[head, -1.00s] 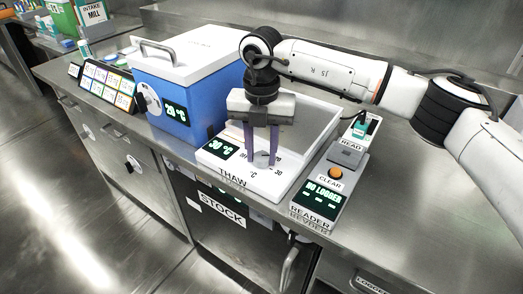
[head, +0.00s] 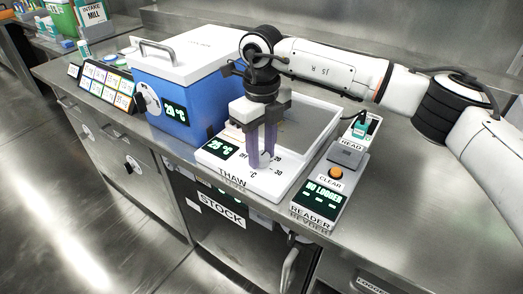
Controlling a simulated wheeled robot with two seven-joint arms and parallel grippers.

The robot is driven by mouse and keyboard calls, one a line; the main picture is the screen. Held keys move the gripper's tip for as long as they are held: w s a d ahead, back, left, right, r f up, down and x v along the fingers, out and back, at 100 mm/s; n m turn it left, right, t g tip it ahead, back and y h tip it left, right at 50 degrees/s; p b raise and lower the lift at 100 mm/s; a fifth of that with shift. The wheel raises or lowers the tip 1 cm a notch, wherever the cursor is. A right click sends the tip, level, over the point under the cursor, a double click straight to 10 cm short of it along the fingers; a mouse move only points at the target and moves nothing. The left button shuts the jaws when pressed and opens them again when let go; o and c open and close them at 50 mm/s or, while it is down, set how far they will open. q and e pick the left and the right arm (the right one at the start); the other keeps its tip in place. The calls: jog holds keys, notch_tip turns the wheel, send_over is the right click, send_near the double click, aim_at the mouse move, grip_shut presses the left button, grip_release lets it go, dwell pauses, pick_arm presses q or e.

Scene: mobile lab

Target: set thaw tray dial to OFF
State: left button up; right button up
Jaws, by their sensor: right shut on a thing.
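The white thaw tray (head: 238,188) stands on the steel bench, with "THAW" on its front edge. Its green display (head: 222,150) seems to read 25 °C. My right gripper (head: 262,158) points straight down over the tray's front panel, its purple fingers shut on the dial. The dial is mostly hidden between the fingers, and its pointer cannot be made out. Printed marks around it, such as 20 and 30, partly show to the right. My left gripper is not in view.
A blue box (head: 190,125) with a white lid, a knob and a display stands close left of the tray. The logger reader (head: 318,205) stands close right. A panel of coloured tiles (head: 105,85) is further left. Bench at the right is clear.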

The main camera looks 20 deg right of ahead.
aim_at(262, 155)
jog(key=n, duration=0.4)
jog(key=shift+r+n, duration=0.1)
jog(key=shift+n, duration=0.3)
jog(key=n, duration=0.9)
jog(key=shift+w, duration=0.1)
jog(key=shift+n+b, duration=0.3)
jog(key=shift+n, duration=1.8)
jog(key=o, duration=1.1)
jog(key=shift+c, duration=0.2)
notch_tip(262, 155, up, 10)
jog(key=shift+r, duration=0.15)
